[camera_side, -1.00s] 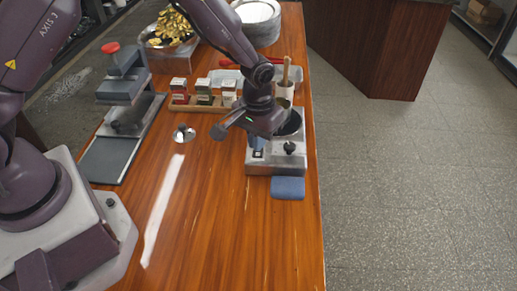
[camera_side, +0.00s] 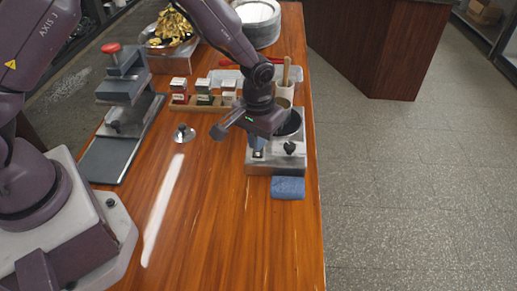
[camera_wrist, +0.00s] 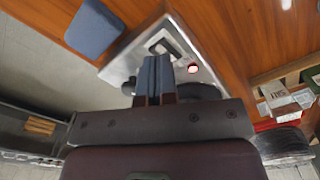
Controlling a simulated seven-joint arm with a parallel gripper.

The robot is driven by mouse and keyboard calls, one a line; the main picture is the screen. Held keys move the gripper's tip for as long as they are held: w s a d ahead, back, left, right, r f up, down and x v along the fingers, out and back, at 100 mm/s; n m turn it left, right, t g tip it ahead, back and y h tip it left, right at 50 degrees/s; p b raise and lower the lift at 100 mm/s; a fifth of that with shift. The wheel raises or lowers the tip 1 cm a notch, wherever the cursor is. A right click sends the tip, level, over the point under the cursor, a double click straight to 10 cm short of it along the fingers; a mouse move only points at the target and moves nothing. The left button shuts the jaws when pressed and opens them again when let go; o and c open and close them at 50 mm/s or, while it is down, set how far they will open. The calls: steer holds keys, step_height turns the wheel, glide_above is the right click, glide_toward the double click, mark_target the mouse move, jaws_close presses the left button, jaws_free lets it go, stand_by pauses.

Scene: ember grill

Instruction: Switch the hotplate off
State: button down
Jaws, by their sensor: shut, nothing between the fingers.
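The hotplate (camera_side: 272,169) is a grey metal unit near the right edge of the wooden counter, with a dark round plate behind my gripper and a black knob (camera_side: 290,148) on its front. In the wrist view its pale casing (camera_wrist: 118,70) carries a dark rocker switch (camera_wrist: 167,43) and a small red light (camera_wrist: 193,68) that looks lit. My gripper (camera_side: 258,152) is shut and empty, pointing down over the switch end of the casing. In the wrist view the closed fingers (camera_wrist: 156,62) lie close to the switch and hide part of it; I cannot tell whether they touch.
A blue sponge (camera_side: 288,188) lies in front of the hotplate. A press (camera_side: 121,90) is at left. The front counter is clear.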

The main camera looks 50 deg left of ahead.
mark_target(258, 154)
steer(key=shift+f, duration=1.25)
stand_by(0.8)
steer(key=shift+r, duration=3.55)
